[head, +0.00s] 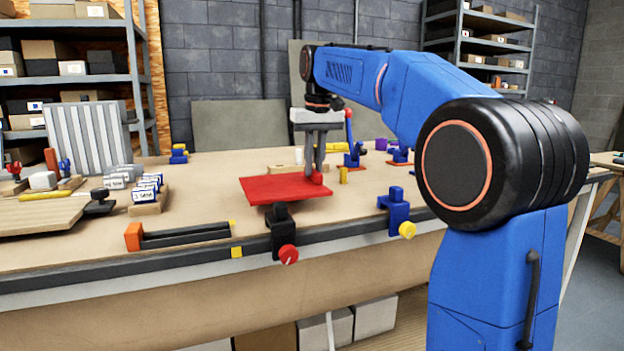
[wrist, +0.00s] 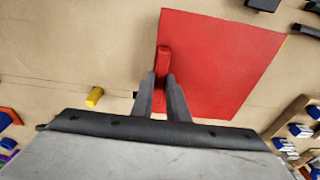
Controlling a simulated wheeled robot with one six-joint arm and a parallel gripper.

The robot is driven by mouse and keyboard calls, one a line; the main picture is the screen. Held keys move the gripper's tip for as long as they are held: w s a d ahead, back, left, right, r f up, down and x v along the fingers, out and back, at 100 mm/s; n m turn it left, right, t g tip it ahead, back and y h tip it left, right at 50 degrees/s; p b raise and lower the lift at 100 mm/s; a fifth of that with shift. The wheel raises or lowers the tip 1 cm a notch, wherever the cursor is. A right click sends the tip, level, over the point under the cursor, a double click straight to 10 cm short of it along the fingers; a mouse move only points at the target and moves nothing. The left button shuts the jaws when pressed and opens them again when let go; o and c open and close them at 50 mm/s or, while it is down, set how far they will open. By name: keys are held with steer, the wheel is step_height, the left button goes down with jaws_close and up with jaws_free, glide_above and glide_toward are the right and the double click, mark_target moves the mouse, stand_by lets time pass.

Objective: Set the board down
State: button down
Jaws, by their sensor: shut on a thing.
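The board is a flat red panel (head: 285,189) with a small red upright grip near one edge. It appears over the middle of the workbench in the head view, tilted slightly. In the wrist view the board (wrist: 220,70) extends up and to the right of the fingers. My gripper (head: 316,172) points down and is shut on the board's red grip, which shows between the fingertips (wrist: 162,78) in the wrist view. I cannot tell whether the board's underside touches the bench top.
The workbench (head: 200,225) is tan. A black clamp with a red knob (head: 282,232) and a blue clamp with a yellow knob (head: 396,210) stand at its front edge. A small yellow block (head: 343,175) is right of the board. Labelled stamps (head: 147,193) stand at left.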

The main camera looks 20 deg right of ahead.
steer(key=shift+f, duration=1.9)
steer(key=c, duration=1.7)
jaws_free()
steer(key=shift+f, duration=0.1)
steer(key=shift+c, duration=0.2)
steer(key=r, duration=0.4)
steer(key=s+r, duration=0.1)
steer(key=r, duration=0.3)
steer(key=s+r, duration=0.1)
steer(key=r, duration=0.3)
steer(key=shift+d, duration=0.1)
